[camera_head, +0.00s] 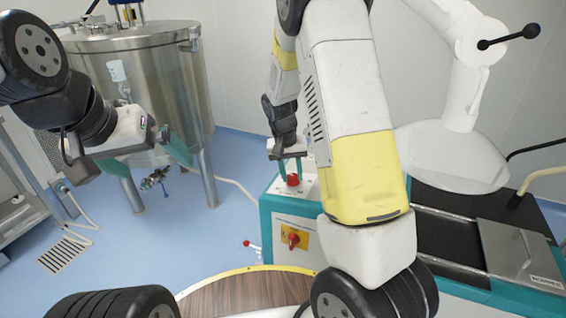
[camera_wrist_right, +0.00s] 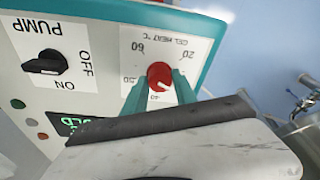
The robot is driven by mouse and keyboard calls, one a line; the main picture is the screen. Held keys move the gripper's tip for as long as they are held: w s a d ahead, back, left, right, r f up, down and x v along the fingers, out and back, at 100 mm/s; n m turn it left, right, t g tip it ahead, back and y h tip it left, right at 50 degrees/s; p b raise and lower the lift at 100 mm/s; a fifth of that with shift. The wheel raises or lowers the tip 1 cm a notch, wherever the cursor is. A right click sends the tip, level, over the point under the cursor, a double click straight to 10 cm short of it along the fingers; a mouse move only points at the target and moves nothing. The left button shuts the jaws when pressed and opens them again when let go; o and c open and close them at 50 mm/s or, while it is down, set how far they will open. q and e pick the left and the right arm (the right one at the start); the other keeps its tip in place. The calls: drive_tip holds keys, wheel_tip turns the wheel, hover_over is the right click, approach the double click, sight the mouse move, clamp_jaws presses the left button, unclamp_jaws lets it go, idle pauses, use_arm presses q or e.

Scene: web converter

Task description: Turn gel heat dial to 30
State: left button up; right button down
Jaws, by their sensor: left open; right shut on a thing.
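The gel heat dial is a red knob (camera_wrist_right: 159,75) on a white plate of the machine's panel, seen upside down in the right wrist view. The labels 20, 60, 50 and what looks like 40 surround it. Its white pointer mark is on its lower side in that view, near the 40; I cannot read the exact setting. My right gripper (camera_wrist_right: 160,84) is shut on the knob, one teal finger on each side. In the head view, the right gripper (camera_head: 291,172) reaches down onto the red knob (camera_head: 293,181). My left gripper (camera_head: 132,185) is open and empty, well left of the machine.
A black pump switch (camera_wrist_right: 46,65) and a green display (camera_wrist_right: 75,124) are near the dial. A red switch on a yellow plate (camera_head: 294,237) is on the machine's front. A steel tank (camera_head: 150,80) stands behind my left gripper. Blue floor (camera_head: 195,235) is clear between.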

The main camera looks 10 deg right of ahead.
sight(288, 178)
drive_tip(key=c, duration=1)
unclamp_jaws()
drive_tip(key=shift+s+a+r, duration=0.1)
drive_tip(key=shift+a+r, duration=0.15)
drive_tip(key=shift+r, duration=1.05)
drive_tip(key=shift+s+a+r, duration=0.1)
drive_tip(key=shift+a+r, duration=0.1)
drive_tip(key=shift+r, duration=1.1)
drive_tip(key=shift+s+a+r, duration=0.1)
drive_tip(key=shift+a+r, duration=0.15)
drive_tip(key=shift+r, duration=1.05)
drive_tip(key=s+r+n+t+y, duration=0.1)
drive_tip(key=s+r+t+y, duration=0.1)
drive_tip(key=s+r, duration=0.6)
drive_tip(key=s+r+n+t+y, duration=0.1)
drive_tip(key=s+r+t+y, duration=0.1)
drive_tip(key=s+r, duration=0.7)
drive_tip(key=s+t, duration=0.1)
drive_tip(key=s, duration=0.5)
drive_tip(key=shift+s+a+n, duration=0.15)
drive_tip(key=shift+s+n, duration=0.1)
drive_tip(key=shift+n, duration=0.15)
